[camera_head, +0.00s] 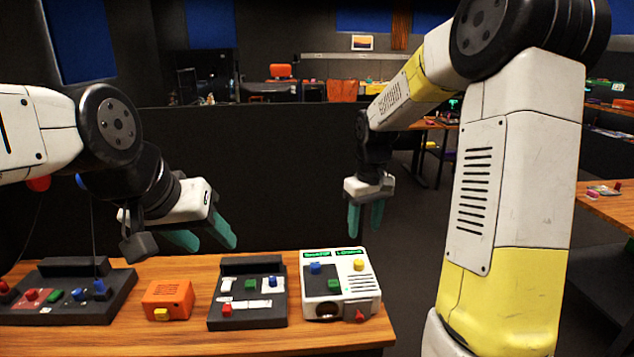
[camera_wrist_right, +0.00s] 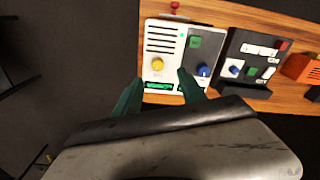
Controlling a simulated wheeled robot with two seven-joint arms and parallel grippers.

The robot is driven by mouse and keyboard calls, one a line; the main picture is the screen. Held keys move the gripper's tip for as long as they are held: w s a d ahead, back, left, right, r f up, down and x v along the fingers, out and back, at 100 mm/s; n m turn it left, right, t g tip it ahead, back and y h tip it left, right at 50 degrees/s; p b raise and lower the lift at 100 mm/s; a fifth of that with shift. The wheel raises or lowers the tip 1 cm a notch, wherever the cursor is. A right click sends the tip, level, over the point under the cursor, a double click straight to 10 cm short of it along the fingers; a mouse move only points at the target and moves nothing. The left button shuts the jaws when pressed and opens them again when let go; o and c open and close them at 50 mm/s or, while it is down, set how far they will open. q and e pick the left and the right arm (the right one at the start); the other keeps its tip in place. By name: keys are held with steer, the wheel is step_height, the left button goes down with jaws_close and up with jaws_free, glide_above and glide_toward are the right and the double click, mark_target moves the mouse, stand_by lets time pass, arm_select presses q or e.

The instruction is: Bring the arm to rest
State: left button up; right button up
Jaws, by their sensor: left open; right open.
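My left arm comes in from the left in the head view. Its gripper (camera_head: 205,238) has teal fingers, is open and empty, and hangs above the table between the orange box and the dark panel. My right arm reaches in from the right.
A wooden table (camera_head: 190,343) carries an orange box (camera_head: 168,298) with a yellow button, a dark panel (camera_head: 247,308) with small buttons, and a larger black panel (camera_head: 62,309) at the left. A dark partition (camera_head: 265,175) stands behind. Floor is open right of the table.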

steer(key=s+r+m+t, duration=0.1)
steer(key=s+r, duration=0.3)
steer(key=s, duration=0.3)
steer(key=s+a+r+m+t+y, duration=0.1)
steer(key=s+r+t, duration=0.1)
steer(key=s+r, duration=0.2)
steer(key=s+r+m+t+y, duration=0.1)
steer(key=s+r, duration=0.3)
steer(key=s, duration=0.6)
steer(key=shift+s+a+r+m+t, duration=0.15)
steer(key=shift+s+a+m+t, duration=0.2)
steer(key=shift+t, duration=0.35)
steer(key=shift+w, duration=0.1)
steer(key=m+g+h, duration=0.2)
steer(key=g, duration=0.4)
glide_above(359, 261)
step_height(359, 261, down, 17)
steer(key=shift+r, duration=0.1)
step_height(359, 261, down, 8)
steer(key=shift+f, duration=0.1)
